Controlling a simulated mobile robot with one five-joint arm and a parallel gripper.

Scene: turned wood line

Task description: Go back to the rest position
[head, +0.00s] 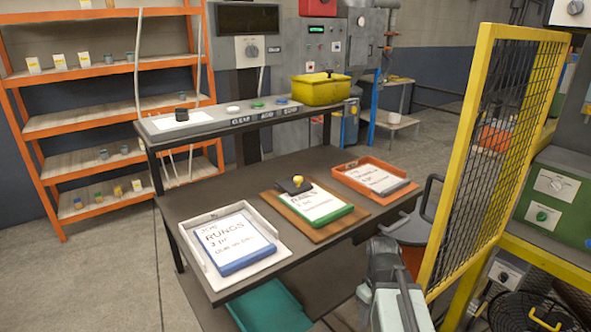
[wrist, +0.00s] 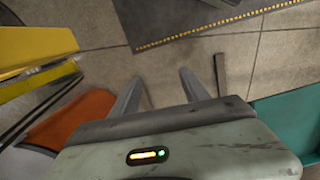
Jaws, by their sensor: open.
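My gripper (wrist: 160,82) shows in the wrist view with its two fingers spread apart and nothing between them. It points down over bare concrete floor. In the head view my folded arm stands at the lower right, beside the dark table (head: 290,262) and near the yellow mesh guard (head: 500,130); the fingertips cannot be made out there. On the table, a white tray (head: 205,262) holds a blue-edged RUNGS board (head: 233,238), a brown board (head: 283,218) carries a green-edged board (head: 318,204) with a dark yellow-knobbed piece (head: 296,184), and an orange tray (head: 402,190) holds a grey-edged board (head: 374,178).
A raised shelf behind the table carries a yellow bin (head: 320,92) and a dark cup (head: 181,114). Orange shelving (head: 90,77) stands at the left. A teal bin (head: 270,305) lies under the table; an orange one (wrist: 75,125) shows in the wrist view. Floor at far left is clear.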

